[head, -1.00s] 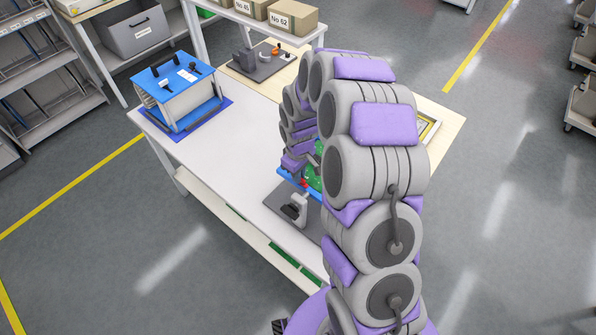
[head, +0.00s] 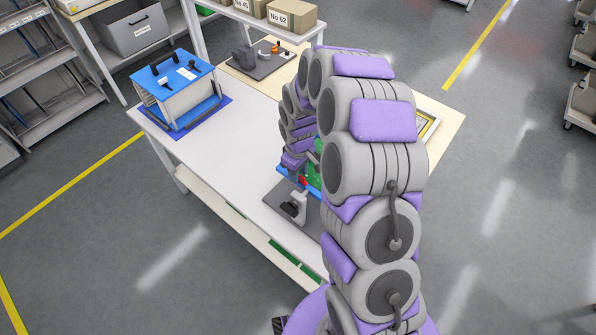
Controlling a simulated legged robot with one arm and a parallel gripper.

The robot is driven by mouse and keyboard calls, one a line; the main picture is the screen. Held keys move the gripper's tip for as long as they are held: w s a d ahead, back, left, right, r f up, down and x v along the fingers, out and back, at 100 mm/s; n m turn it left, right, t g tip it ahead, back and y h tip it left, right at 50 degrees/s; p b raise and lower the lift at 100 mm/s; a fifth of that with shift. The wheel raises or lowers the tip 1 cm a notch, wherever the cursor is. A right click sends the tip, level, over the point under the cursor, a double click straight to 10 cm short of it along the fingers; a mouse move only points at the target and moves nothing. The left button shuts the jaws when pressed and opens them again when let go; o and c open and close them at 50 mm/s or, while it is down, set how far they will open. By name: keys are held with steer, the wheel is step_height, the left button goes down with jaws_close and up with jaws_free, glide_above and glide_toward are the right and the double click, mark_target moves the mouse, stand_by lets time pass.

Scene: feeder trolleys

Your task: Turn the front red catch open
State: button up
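A small red catch (head: 303,181) shows at the front edge of a blue frame (head: 314,191) that carries a green part (head: 318,172). The frame sits on a grey and white stand with a black knob (head: 291,209), on a dark base plate on the white table. My arm arches over and hides most of the frame. My gripper (head: 293,177) points down right at the catch, just left of it in the picture. The fingers are small and partly hidden, so I cannot tell whether they touch the catch or are open.
A blue and white feeder box (head: 181,92) stands on a blue mat at the table's far left. A dark plate with small fixtures (head: 262,60) lies at the back, below a shelf with cardboard boxes (head: 291,15). The white table (head: 235,135) is clear between them.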

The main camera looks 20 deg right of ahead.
steer(key=shift+r, duration=0.1)
step_height(320, 180, up, 17)
steer(key=p, duration=0.1)
stand_by(0.4)
steer(key=shift+r, duration=0.1)
stand_by(0.3)
